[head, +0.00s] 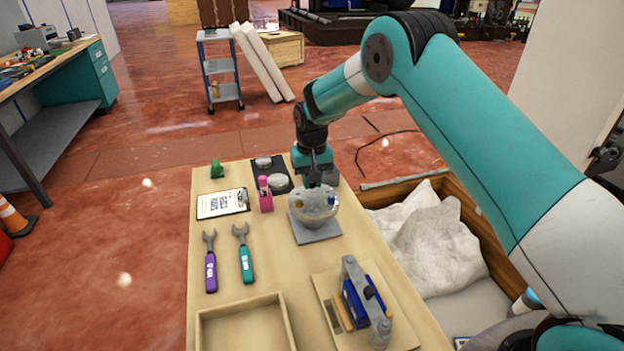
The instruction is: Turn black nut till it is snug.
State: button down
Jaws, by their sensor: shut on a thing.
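I cannot pick out the black nut for certain.
Beside the vessel stand a pink bottle-like item (265,194) and a black mat (261,180) with pale discs. A clipboard (222,203), purple wrench (210,262) and teal wrench (244,253) lie left. In front are an empty wooden tray (202,327) and a blue-and-grey device (355,303).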

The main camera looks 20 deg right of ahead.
jog(key=shift+w+r, duration=0.1)
jog(key=shift+w, duration=0.05)
jog(key=c, duration=1.1)
grip_release()
jog(key=shift+o, duration=0.2)
notch_tip(320, 180, up, 17)
jog(key=b, duration=0.1)
jog(key=shift+r, duration=0.15)
jog(key=s+a+r+n+y+p, duration=0.1)
jog(key=s+r+n, duration=0.1)
jog(key=s, duration=1.1)
jog(key=s+a+r+n+y, duration=0.1)
jog(key=s+a+r+n, duration=0.1)
jog(key=s, duration=1.1)
jog(key=s+a+r+n+y+p, duration=0.1)
jog(key=s+r+n+y, duration=0.1)
jog(key=s, duration=1.1)
jog(key=shift+s+a+r+n+p, duration=0.2)
jog(key=shift+a+n+p, duration=0.1)
jog(key=shift+n, duration=0.5)
